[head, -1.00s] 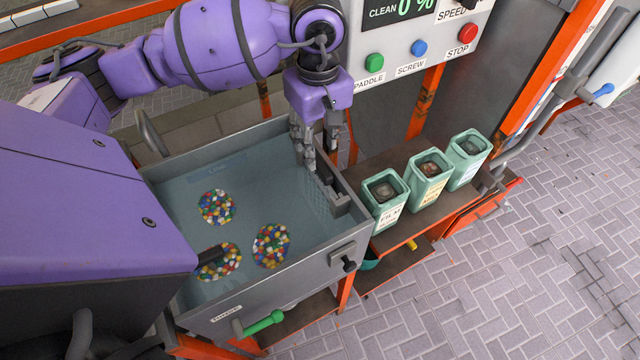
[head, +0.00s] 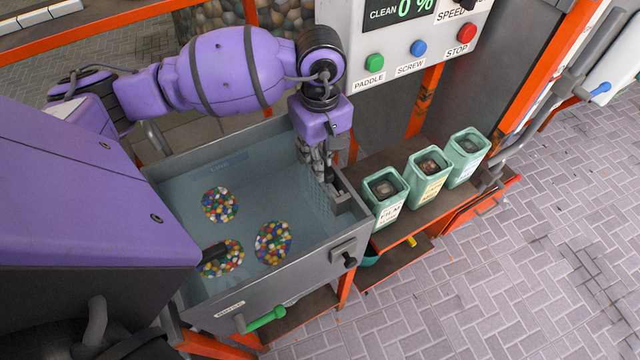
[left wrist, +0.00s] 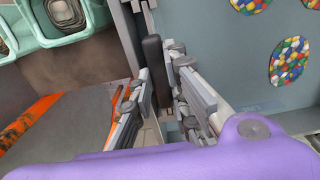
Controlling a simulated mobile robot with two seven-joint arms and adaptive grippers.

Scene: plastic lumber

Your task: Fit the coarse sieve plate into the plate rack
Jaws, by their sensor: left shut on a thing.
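My left gripper (head: 319,166) is at the right wall of the water-filled tank (head: 205,158), pointing down. It is shut on a dark upright bar, seemingly the handle of the coarse sieve plate. In the left wrist view the dark handle (left wrist: 153,65) lies between the fingers. A faint perforated sheet, seemingly the sieve plate (head: 321,196), shows in the water just below the gripper; its lower part is hard to see. A grey bracket (head: 343,202) sits at the tank's right wall; I cannot tell if it belongs to the plate rack. My right gripper is not in view.
Three round patches of coloured pellets (head: 219,204) are in the tank. Several pale green bins (head: 384,192) stand on a brown shelf to the right. A control panel (head: 410,40) with buttons stands behind. A green handle (head: 266,318) sticks out in front.

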